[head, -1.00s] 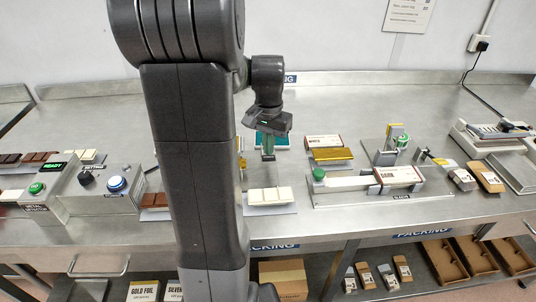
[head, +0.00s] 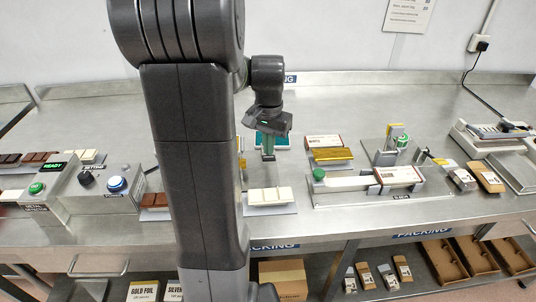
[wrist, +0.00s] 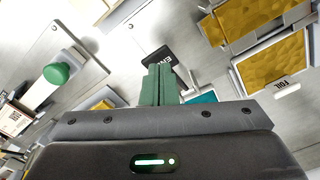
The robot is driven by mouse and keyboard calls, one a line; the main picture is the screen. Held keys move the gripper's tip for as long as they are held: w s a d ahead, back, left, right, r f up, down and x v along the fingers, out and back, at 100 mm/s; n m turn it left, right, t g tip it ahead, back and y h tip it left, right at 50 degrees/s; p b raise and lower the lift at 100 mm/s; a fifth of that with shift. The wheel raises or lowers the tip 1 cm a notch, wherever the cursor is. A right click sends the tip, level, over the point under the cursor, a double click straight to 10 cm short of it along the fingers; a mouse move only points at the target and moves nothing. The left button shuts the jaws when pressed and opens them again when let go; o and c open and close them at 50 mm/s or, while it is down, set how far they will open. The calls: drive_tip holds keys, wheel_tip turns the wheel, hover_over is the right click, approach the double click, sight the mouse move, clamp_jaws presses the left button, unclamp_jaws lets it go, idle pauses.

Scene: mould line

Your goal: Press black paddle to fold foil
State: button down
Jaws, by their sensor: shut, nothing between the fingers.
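My gripper (wrist: 160,68) has its two green fingers together with nothing between them. In the head view my gripper (head: 268,157) points down over the bench, just right of my arm. In the wrist view a black paddle (wrist: 156,54) with white lettering shows at the fingertips; I cannot tell whether they touch it. Gold foil (wrist: 273,64) lies on a plate marked FOIL at the right of the wrist view, with another gold piece (wrist: 244,17) above it. The paddle is not clear in the head view, where my arm hides part of the station.
A teal panel (head: 276,140) stands behind my gripper. A pale chocolate bar on a tray (head: 284,210) lies in front. A sleeve fixture with a green knob (head: 319,174) is to the right. A control box with a blue button (head: 117,184) is left of my arm.

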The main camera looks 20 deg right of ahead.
sight(269, 157)
drive_tip(key=shift+f+b, duration=2)
drive_tip(key=shift+f, duration=1.05)
drive_tip(key=shift+r+p, duration=4.35)
drive_tip(key=shift+r, duration=0.85)
drive_tip(key=shift+a+f, duration=0.1)
